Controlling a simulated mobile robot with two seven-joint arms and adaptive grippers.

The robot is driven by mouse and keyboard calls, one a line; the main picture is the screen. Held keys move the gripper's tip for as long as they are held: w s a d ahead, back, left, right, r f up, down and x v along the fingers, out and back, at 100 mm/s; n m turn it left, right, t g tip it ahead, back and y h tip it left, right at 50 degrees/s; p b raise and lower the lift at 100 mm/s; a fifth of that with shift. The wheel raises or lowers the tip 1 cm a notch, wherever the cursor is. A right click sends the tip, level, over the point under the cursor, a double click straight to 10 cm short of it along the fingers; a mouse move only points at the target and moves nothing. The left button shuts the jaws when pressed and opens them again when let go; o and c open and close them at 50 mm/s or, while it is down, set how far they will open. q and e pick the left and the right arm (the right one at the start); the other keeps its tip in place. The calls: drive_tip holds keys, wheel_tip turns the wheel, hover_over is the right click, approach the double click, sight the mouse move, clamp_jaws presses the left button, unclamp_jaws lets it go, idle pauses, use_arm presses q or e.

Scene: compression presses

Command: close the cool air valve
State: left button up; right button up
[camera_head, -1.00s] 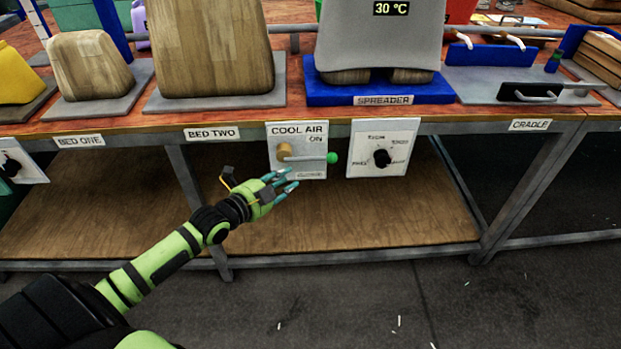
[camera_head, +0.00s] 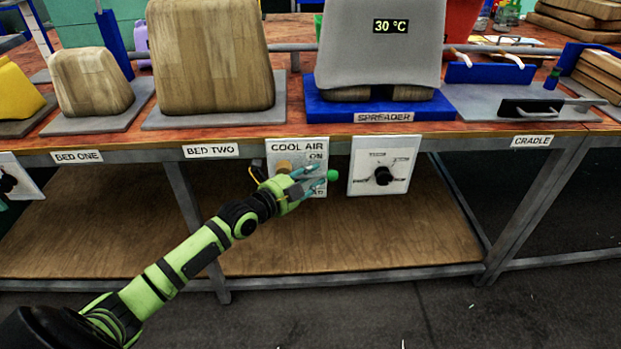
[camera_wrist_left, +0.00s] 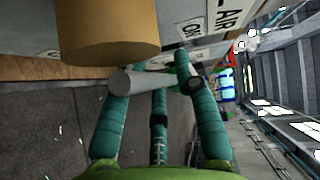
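The cool air valve panel (camera_head: 311,149) hangs on the table's front edge, with a tan round hub (camera_head: 283,166) and a lever ending in a green ball (camera_head: 333,175). The ball sits to the right of the hub, so the lever lies about level. My left gripper (camera_head: 316,180) is in front of the panel and hides most of the lever. In the left wrist view the hub (camera_wrist_left: 108,30) is large at the top, and the grey lever (camera_wrist_left: 140,82) crosses by the spread teal fingers (camera_wrist_left: 160,100). The fingers look open; contact is unclear. My right gripper is out of view.
The spreader (camera_head: 380,113) and bed two (camera_head: 212,119) stand on the table above. A wooden lower shelf (camera_head: 350,235) lies below, with free room in front of the table.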

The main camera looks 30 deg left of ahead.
use_arm(q)
clamp_jaws()
